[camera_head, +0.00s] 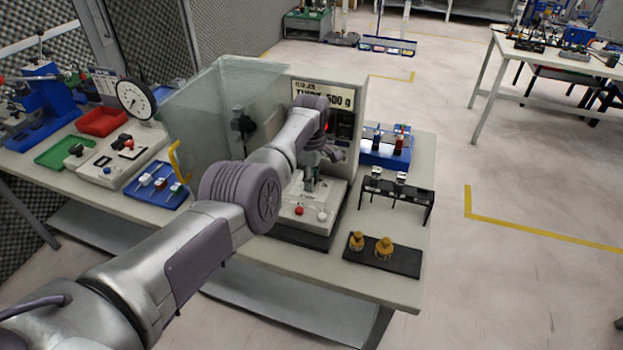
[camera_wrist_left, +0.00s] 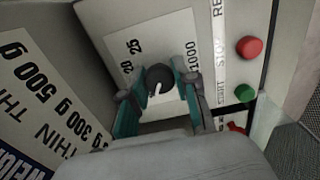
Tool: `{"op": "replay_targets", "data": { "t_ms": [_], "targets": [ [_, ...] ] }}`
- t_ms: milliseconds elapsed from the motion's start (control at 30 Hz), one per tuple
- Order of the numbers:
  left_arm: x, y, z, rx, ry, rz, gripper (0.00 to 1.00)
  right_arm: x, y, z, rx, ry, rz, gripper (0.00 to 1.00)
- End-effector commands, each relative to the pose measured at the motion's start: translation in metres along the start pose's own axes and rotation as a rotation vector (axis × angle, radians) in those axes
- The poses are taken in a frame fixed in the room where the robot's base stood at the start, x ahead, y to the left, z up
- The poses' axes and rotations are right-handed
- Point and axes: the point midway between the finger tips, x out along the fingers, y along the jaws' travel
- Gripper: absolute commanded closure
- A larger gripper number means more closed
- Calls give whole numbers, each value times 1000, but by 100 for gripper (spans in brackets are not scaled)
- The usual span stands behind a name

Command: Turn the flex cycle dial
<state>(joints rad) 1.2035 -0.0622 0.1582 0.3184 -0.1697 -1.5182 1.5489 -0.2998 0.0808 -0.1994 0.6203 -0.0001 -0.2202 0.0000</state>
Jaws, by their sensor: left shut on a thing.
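The flex cycle dial (camera_wrist_left: 159,76) is a round black knob with a white pointer, on a light plate marked 20, 25 and 1000. It shows between the two teal-padded fingers of my left gripper (camera_wrist_left: 160,88), which is shut on it. In the head view, my left arm reaches across the bench to the grey machine (camera_head: 298,88), and my left gripper (camera_head: 322,158) is at its front. The dial is hidden there by my wrist. My right gripper is not in view.
Beside the dial plate are a red button (camera_wrist_left: 249,47) and a green button (camera_wrist_left: 245,93). A clear shield (camera_head: 205,105) stands left of the machine. A black stand (camera_head: 397,196) and a dark mat (camera_head: 400,262) with yellow-brown weights are on the right.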

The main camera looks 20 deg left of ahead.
Motion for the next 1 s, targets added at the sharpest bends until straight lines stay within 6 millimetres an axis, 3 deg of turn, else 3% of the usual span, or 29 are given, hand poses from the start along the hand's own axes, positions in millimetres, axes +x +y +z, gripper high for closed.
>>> {"op": "replay_targets", "data": {
  "t_ms": [467, 500, 633, 1000],
  "targets": [
    [-1, 1, 0, -15, 1, 4, 100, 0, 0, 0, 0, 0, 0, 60],
    [-2, 1, 0, -14, 1, 4, 67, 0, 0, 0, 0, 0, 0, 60],
    [-1, 1, 0, -14, 1, 3, 46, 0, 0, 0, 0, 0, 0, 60],
    [-3, 1, 0, -13, 1, 2, 45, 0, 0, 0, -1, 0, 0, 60]
  ]
}}
